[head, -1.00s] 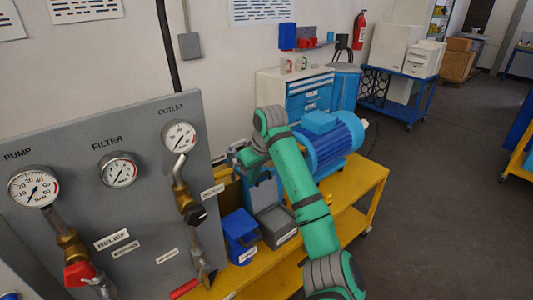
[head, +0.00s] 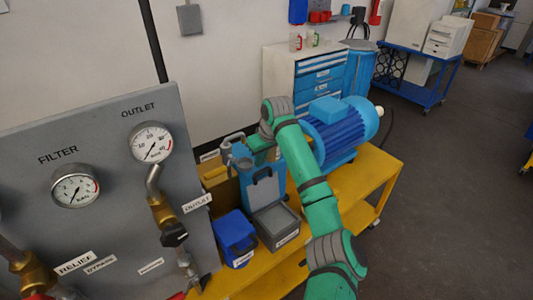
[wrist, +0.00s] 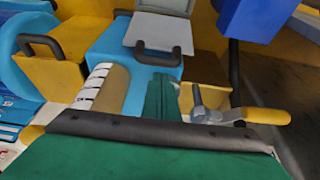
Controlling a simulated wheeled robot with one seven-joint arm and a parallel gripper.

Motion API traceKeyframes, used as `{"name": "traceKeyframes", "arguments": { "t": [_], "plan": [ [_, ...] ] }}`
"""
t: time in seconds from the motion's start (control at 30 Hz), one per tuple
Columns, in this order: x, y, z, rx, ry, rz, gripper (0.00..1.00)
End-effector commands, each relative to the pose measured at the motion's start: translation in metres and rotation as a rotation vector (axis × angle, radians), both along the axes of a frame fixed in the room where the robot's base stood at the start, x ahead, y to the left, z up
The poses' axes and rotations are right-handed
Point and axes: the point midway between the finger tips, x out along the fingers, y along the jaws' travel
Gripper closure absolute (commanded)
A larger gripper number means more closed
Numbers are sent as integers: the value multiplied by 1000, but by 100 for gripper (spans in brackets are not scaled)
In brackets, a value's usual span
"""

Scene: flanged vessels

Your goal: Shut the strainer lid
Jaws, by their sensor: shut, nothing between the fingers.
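Contact cannot be told. In the head view my wrist hides part of this area.
A blue bin (head: 236,238) stands left of the grey box on the yellow bench (head: 345,190). A blue motor (head: 335,130) stands to the right. A crank with a yellow grip (wrist: 265,117) lies right of my fingers. The gauge panel (head: 110,215) borders the left.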

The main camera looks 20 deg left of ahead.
Motion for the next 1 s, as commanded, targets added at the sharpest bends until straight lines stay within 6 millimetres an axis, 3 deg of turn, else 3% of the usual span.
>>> {"name": "traceKeyframes", "arguments": {
  "t": [0.3, 1.0],
  "plan": [
    [9, 1, -29, 0, 0, -10, 100],
    [11, -9, -30, 47, -33, -14, 100]
  ]
}}
